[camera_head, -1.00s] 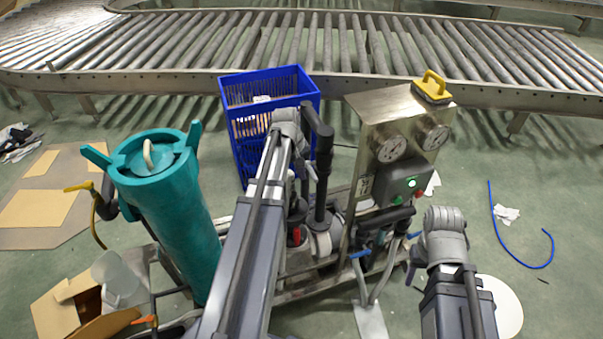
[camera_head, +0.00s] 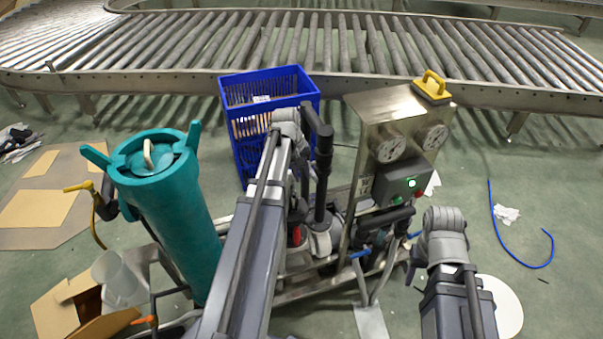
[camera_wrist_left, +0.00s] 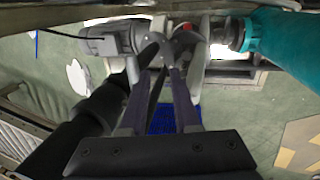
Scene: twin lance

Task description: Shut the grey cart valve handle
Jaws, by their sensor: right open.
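A wheeled cart carries a teal cylinder (camera_head: 175,215), a steel gauge panel (camera_head: 360,140) and low pipework with blue valve handles (camera_head: 360,254). I cannot pick out the grey valve handle with certainty. My left gripper (camera_head: 320,225) reaches down onto the pipework between the cylinder and the panel. In the left wrist view its fingers (camera_wrist_left: 160,65) converge at grey fittings (camera_wrist_left: 190,50); whether they close on something is unclear. A red part (camera_head: 296,237) is beside it.
A blue crate (camera_head: 240,125) stands behind the cart, before a roller conveyor (camera_head: 330,78). A yellow handle (camera_head: 432,88) tops the panel. Cardboard (camera_head: 40,200) and an open box (camera_head: 70,310) lie left. A blue hose (camera_head: 515,260) lies on open floor at right.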

